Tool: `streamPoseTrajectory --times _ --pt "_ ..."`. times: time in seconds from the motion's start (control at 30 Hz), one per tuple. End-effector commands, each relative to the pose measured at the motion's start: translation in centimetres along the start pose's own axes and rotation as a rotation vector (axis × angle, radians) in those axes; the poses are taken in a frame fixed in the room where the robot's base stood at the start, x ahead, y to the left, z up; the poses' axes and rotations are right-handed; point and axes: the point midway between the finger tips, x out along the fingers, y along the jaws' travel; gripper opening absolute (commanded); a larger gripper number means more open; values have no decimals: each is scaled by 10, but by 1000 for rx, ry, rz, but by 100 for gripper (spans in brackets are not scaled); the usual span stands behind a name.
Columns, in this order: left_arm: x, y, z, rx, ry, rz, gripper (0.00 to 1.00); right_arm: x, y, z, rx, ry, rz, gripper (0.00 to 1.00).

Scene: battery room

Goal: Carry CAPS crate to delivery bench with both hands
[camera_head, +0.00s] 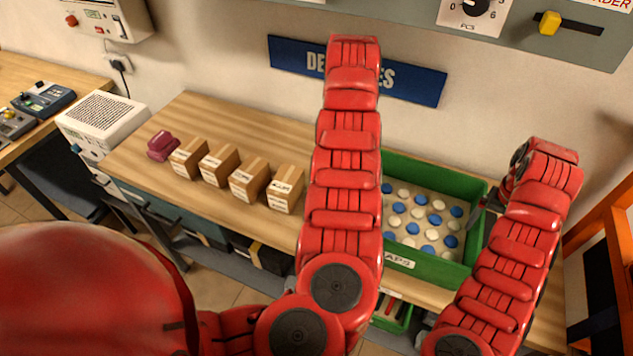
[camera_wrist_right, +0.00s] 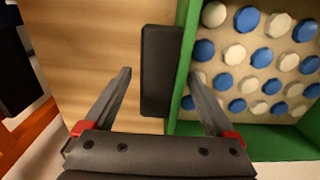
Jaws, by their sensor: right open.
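The green CAPS crate (camera_head: 440,270), filled with blue and white caps, rests on the wooden delivery bench (camera_head: 290,130) under the blue sign. My left arm covers its left end and part of its label. My right gripper (camera_head: 480,207) is at the crate's right end. In the right wrist view my right gripper (camera_wrist_right: 160,90) is open, one finger on the crate's inner side and the other outside over the wood. The dark handle (camera_wrist_right: 161,70) on the green wall (camera_wrist_right: 184,60) lies ahead between the fingers. My left gripper is hidden.
Several small cardboard boxes (camera_head: 249,180) and a maroon object (camera_head: 162,146) stand on the bench left of my left arm. A blue sign (camera_head: 415,84) hangs on the wall behind. An orange frame (camera_head: 605,235) stands at the right. Bare bench top lies behind the boxes.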

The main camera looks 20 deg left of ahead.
Motion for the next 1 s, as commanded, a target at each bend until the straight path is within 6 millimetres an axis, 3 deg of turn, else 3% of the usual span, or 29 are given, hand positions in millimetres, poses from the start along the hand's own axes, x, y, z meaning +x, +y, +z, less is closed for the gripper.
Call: streamPoseTrajectory --times 0.7,1.0 --pt "0 0 0 0 -1 -1 90 -101 -2 -1 -1 4 -7 90" --pt "0 0 0 -1 -1 -1 90 -118 0 0 0 1 -3 90"
